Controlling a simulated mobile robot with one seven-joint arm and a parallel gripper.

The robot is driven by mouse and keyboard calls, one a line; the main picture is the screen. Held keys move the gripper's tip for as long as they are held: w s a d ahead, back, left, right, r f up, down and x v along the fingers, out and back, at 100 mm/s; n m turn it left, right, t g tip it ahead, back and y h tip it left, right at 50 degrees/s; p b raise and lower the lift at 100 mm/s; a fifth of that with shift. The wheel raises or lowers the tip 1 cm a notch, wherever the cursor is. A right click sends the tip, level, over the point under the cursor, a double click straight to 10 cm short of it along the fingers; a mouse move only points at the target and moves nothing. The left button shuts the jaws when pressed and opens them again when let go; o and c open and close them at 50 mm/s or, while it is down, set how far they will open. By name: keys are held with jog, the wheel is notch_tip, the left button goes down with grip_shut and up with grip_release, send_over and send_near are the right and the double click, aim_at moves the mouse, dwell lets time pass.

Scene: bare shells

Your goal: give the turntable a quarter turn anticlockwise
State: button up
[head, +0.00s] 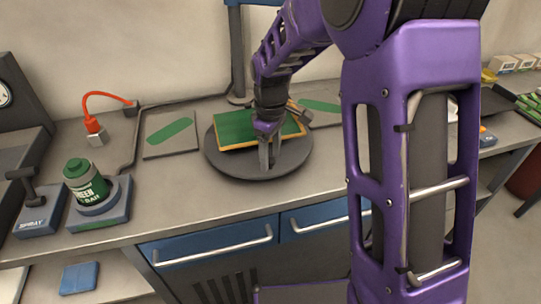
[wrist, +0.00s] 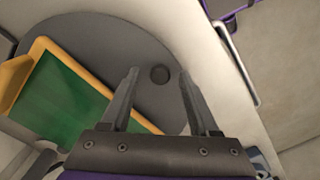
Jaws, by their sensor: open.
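The turntable (head: 222,161) is a dark grey round disc on the bench, near the middle of the head view. It also fills much of the wrist view (wrist: 120,42). A green board with a yellow-orange frame (head: 232,127) rests on it. My gripper (head: 269,166) is over the front part of the disc, pointing down.
A green bottle (head: 84,182) stands on a grey-blue base at the left, beside a block marked spray (head: 38,218). A red hose (head: 100,97) is behind. Grey pads with green patches (head: 170,134) flank the turntable. Blue drawers with handles (head: 215,247) are below the bench edge.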

jog(key=shift+f, duration=0.15)
grip_shut()
dwell(1.4)
